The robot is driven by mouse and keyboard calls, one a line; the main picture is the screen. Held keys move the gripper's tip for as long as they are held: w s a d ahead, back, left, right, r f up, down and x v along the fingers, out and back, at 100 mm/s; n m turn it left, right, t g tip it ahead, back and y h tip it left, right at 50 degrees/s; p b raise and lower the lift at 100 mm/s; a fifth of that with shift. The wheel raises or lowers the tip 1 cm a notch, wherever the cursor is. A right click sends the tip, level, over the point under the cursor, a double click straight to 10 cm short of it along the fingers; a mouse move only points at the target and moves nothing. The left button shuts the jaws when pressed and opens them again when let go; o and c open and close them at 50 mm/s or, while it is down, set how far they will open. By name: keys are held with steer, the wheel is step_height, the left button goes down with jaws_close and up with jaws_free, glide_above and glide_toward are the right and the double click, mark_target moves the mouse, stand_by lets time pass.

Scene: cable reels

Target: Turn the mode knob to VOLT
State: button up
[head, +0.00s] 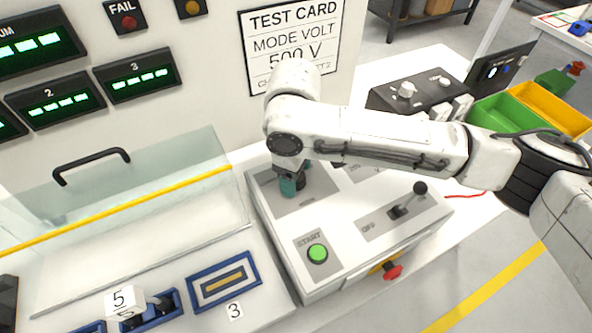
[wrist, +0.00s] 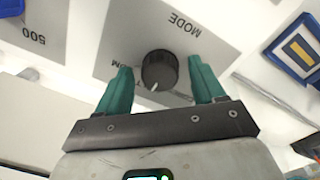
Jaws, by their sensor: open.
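The mode knob (wrist: 159,70) is a round black dial with a white pointer line on a grey plate marked MODE. In the wrist view, its pointer is toward the bottom of the picture, slightly left. My gripper (wrist: 160,65) is open, with one teal finger on each side of the knob and a visible gap at both sides. The position lettering beside the knob is partly hidden by the left finger, so I cannot read it fully. In the head view, my gripper (head: 291,185) points down over the control box's back left plate and mostly hides the knob.
The test card (head: 291,42) reads MODE VOLT, 500 V. The control box (head: 325,240) also bears a green START button (head: 317,253), a black-knobbed lever (head: 406,204) and a red button (head: 392,271) on its front. A clear guard (head: 130,195) stands left.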

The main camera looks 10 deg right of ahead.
steer(key=shift+r, duration=0.15)
step_height(320, 180, up, 10)
steer(key=shift+s+a+r+b, duration=0.15)
steer(key=shift+r+b, duration=0.1)
steer(key=shift+b, duration=0.15)
stand_by(0.6)
